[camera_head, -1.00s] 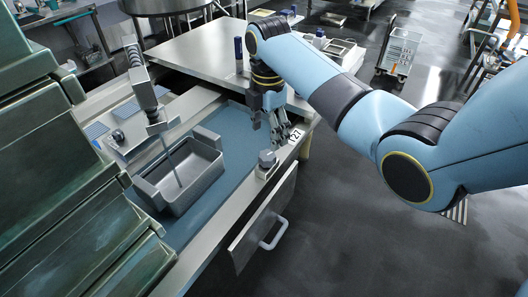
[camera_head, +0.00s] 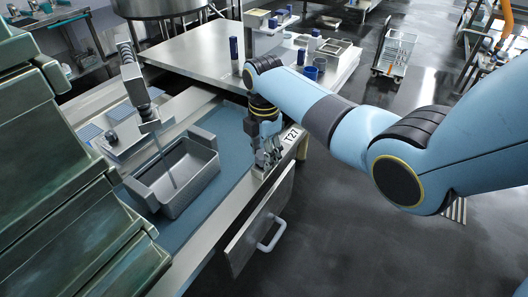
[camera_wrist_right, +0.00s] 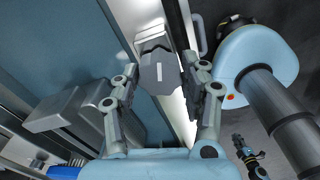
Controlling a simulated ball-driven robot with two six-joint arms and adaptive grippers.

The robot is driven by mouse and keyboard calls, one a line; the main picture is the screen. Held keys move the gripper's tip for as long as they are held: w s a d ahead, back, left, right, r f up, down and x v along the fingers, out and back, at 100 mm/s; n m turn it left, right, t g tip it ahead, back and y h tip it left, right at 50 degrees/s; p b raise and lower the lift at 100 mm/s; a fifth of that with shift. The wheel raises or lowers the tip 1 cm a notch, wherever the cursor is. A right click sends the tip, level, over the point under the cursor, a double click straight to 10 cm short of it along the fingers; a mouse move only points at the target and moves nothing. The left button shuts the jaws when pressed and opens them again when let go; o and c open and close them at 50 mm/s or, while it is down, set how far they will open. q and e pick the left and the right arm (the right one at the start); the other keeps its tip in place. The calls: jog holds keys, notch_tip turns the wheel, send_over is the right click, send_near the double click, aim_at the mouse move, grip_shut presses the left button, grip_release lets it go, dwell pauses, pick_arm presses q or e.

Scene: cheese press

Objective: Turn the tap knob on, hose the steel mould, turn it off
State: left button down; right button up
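The steel mould (camera_head: 190,186) is a grey open box with raised ends on the blue counter mat in the head view. A tap-like spout (camera_head: 135,82) hangs above it on the left. A thin grey line runs from the spout's tip into the mould; I cannot tell whether it is water. The tap knob (camera_wrist_right: 158,72) is a grey block seen between my right gripper's fingers in the wrist view. My right gripper (camera_head: 266,162) is open around the knob at the counter's front edge, and hides most of it in the head view.
A drawer front with a pale handle (camera_head: 272,234) sticks out below the counter edge. A label reading T27 (camera_head: 291,137) is beside the gripper. A steel table (camera_head: 195,55) with blue cups and bottles stands behind. Green panels (camera_head: 60,170) fill the left edge.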

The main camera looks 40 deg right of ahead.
jog(key=c, duration=0.6)
jog(key=shift+o, duration=0.2)
jog(key=shift+r+m+p, duration=0.2)
jog(key=shift+m+p, duration=0.9)
jog(key=shift+p, duration=0.05)
jog(key=m+p, duration=0.2)
jog(key=m, duration=0.1)
jog(key=shift+p, duration=0.3)
jog(key=m+p, duration=0.2)
jog(key=m, duration=0.3)
jog(key=shift+f, duration=0.1)
jog(key=shift+f+m+p, duration=0.1)
jog(key=shift+m+p, duration=0.45)
jog(key=shift+m, duration=1.55)
jog(key=o, duration=1.1)
jog(key=shift+o, duration=0.2)
